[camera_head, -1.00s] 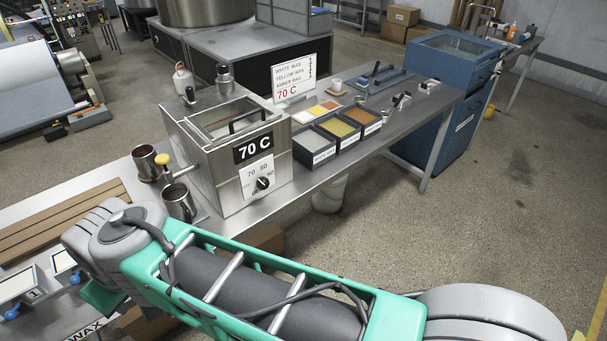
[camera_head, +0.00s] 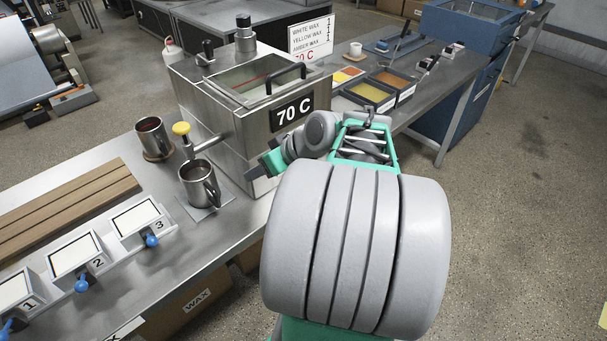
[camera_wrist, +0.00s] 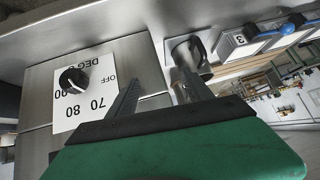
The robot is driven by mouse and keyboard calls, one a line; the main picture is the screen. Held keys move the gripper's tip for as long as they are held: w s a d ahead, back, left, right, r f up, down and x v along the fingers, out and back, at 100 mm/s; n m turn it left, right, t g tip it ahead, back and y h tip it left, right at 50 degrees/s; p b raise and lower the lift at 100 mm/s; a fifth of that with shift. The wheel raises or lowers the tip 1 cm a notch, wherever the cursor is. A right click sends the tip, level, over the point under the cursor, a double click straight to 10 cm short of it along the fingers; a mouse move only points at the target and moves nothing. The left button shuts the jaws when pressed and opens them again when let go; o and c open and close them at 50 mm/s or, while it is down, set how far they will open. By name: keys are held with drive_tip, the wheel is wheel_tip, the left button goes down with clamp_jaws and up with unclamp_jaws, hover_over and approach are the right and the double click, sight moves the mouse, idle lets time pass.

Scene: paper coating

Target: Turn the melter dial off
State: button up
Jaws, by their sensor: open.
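The melter (camera_head: 235,105) is a steel box with a 70 C display on its front. Its black dial (camera_wrist: 73,79) sits on a white plate (camera_wrist: 95,98) marked OFF, 70, 80 and 90, left of my fingers in the wrist view. The dial's exact setting is hard to read. In the head view my arm hides the dial. My gripper (camera_wrist: 160,70) is open and empty, with its fingers apart from the dial. In the head view the green gripper (camera_head: 268,165) is by the melter's lower front.
A steel mug (camera_head: 197,190) stands below the yellow-knobbed tap (camera_head: 182,130). A second cup (camera_head: 151,137) is behind it. Three numbered stations (camera_head: 140,218) with blue levers line the bench's front edge. Wax trays (camera_head: 370,95) are right of the melter.

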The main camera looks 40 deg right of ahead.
drive_tip(key=s+d+f+m+t+h+b, duration=0.15)
drive_tip(key=s+d+t+b, duration=0.35)
drive_tip(key=d, duration=0.9)
drive_tip(key=shift+n, duration=0.25)
drive_tip(key=x, duration=0.3)
drive_tip(key=p+x, duration=0.1)
drive_tip(key=x, duration=0.2)
drive_tip(key=shift+w+f, duration=0.2)
drive_tip(key=shift+f, duration=0.4)
drive_tip(key=shift+c, duration=0.2)
clamp_jaws()
drive_tip(key=shift+a, duration=0.1)
drive_tip(key=shift+f, duration=0.15)
